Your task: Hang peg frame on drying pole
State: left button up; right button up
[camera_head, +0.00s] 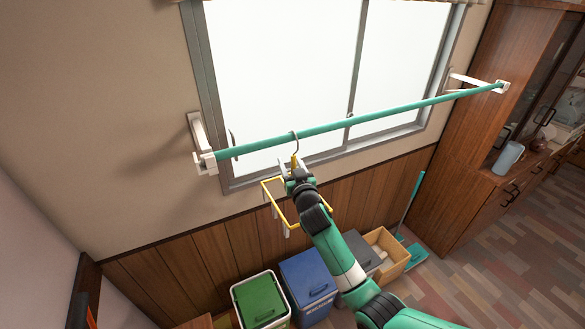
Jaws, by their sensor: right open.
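The green drying pole (375,117) runs across the front of the window on two white wall brackets. The yellow peg frame (269,197) hangs below the pole towards its left part, with pegs dangling from it. Its hook (295,141) shows at the pole's height and appears to be over the pole. My right gripper (297,172) is at the frame's upper middle, just below the hook, and is open. My right arm covers part of the frame. My left gripper is not in view.
The left bracket (203,146) and right bracket (480,82) stick out from the wall. Below stand a green bin (260,301), a blue bin (308,278) and an open cardboard box (392,256). A wooden cabinet (466,130) stands at the right.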

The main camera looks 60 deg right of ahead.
jog(key=v, duration=1.1)
jog(key=shift+s+a, duration=0.15)
jog(key=shift+a, duration=0.05)
jog(key=shift+r, duration=0.1)
